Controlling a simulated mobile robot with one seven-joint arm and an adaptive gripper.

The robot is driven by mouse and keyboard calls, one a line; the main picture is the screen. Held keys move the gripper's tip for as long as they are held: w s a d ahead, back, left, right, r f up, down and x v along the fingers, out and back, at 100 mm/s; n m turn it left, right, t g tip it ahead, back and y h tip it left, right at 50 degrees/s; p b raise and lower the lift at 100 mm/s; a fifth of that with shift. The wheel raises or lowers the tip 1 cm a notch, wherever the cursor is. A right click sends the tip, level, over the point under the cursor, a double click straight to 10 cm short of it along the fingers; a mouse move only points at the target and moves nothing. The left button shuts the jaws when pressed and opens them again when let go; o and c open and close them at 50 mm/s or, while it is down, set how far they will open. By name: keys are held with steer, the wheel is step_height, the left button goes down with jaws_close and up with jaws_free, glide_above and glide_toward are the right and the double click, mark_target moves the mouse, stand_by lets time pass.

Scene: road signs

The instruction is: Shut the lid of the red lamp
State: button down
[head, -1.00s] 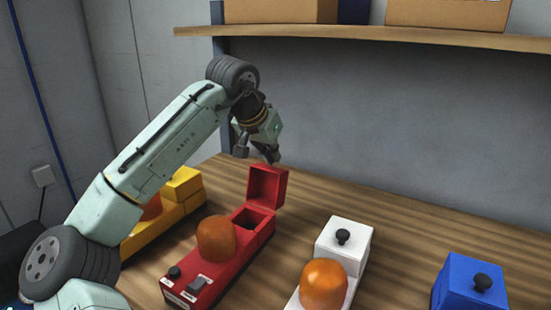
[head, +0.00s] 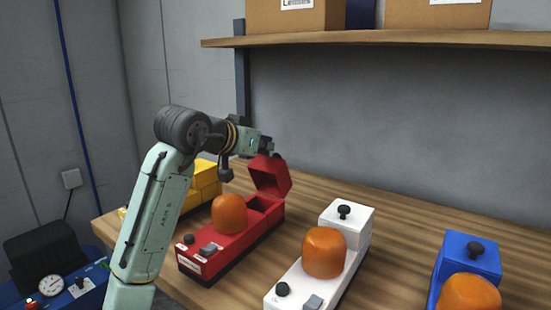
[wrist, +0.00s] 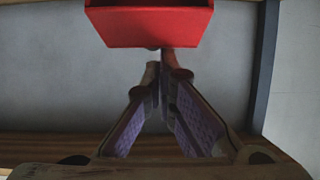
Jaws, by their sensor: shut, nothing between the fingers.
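The red lamp (head: 215,248) stands on the wooden bench, with an orange dome (head: 229,214) and a black knob and grey switch at its front end. Its red lid (head: 271,178) at the rear is partly open, tilted over the box compartment, whose opening still shows. My gripper (head: 275,153) is shut and empty at the top rear edge of the lid. In the wrist view the fingertips (wrist: 164,66) meet just under the red lid (wrist: 150,28). They look in contact or very close; I cannot tell which.
A yellow lamp (head: 205,178) stands behind my arm to the left. A white lamp (head: 338,240) and a blue lamp (head: 468,255) stand to the right. A shelf (head: 380,39) with cardboard boxes hangs above the bench. Bare wood lies between the lamps.

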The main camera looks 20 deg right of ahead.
steer(key=shift+h, duration=0.5)
steer(key=s+a+f, duration=0.1)
steer(key=s+a+f+b, duration=0.1)
steer(key=a, duration=0.1)
steer(key=s+a+b, duration=0.1)
steer(key=a, duration=0.1)
steer(key=shift+s+a+f, duration=0.1)
steer(key=shift+a+f, duration=0.1)
steer(key=shift+f, duration=0.2)
steer(key=shift+s+a+f+b, duration=0.2)
steer(key=shift+s+a+f, duration=0.15)
steer(key=shift+a+f, duration=0.2)
steer(key=shift+s+a+f+b, duration=0.15)
steer(key=shift+s+a+f, duration=0.15)
steer(key=shift+a+f, duration=0.2)
